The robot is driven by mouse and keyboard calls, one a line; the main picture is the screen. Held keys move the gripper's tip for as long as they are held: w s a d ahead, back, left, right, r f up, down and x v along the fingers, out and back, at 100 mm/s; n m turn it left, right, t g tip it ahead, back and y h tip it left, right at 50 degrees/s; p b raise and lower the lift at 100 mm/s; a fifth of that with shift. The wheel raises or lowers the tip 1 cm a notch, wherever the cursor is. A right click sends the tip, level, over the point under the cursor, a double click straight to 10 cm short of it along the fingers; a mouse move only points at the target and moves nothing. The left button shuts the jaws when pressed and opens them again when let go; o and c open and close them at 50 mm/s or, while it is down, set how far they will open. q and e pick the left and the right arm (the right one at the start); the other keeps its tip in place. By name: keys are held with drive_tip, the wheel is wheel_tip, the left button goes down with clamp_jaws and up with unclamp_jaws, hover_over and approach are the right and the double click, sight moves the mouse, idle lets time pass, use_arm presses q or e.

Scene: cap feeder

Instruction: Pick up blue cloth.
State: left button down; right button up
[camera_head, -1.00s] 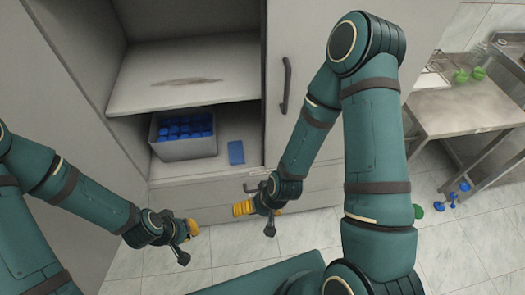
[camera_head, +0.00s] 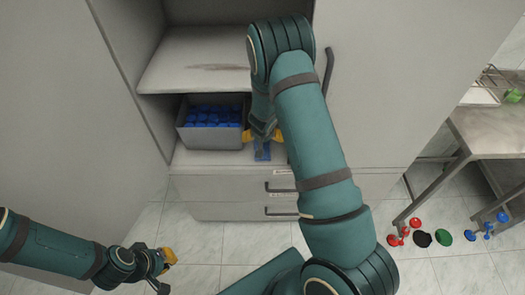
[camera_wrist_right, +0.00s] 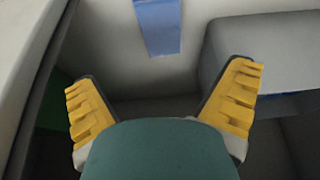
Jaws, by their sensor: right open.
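The blue cloth (camera_head: 262,152) lies on the lower shelf of the open cabinet, to the right of the grey bin. In the right wrist view the cloth (camera_wrist_right: 158,26) is a flat blue strip ahead of the fingers, apart from them. My right gripper (camera_head: 263,136) is at the cloth in the head view, its yellow fingers apart on either side of it. In the right wrist view my right gripper (camera_wrist_right: 163,103) is open and empty. My left gripper (camera_head: 168,259) is low at the left, away from the cabinet; its jaw opening is not clear.
A grey bin (camera_head: 212,138) with several blue items stands left of the cloth. A shelf (camera_head: 200,75) is above, a cabinet door (camera_head: 400,70) to the right and drawers (camera_head: 225,188) below. A metal table (camera_head: 492,130) stands at the right, with several coloured items on the floor.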

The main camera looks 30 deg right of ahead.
sight(263, 148)
drive_tip(key=b+x, duration=0.2)
drive_tip(key=x, duration=0.6)
drive_tip(key=shift+w+b+x, duration=0.2)
drive_tip(key=shift+b+x, duration=0.1)
drive_tip(key=shift+x, duration=2.45)
drive_tip(key=shift+d+r, duration=0.1)
drive_tip(key=shift+r, duration=0.05)
drive_tip(key=c, duration=1)
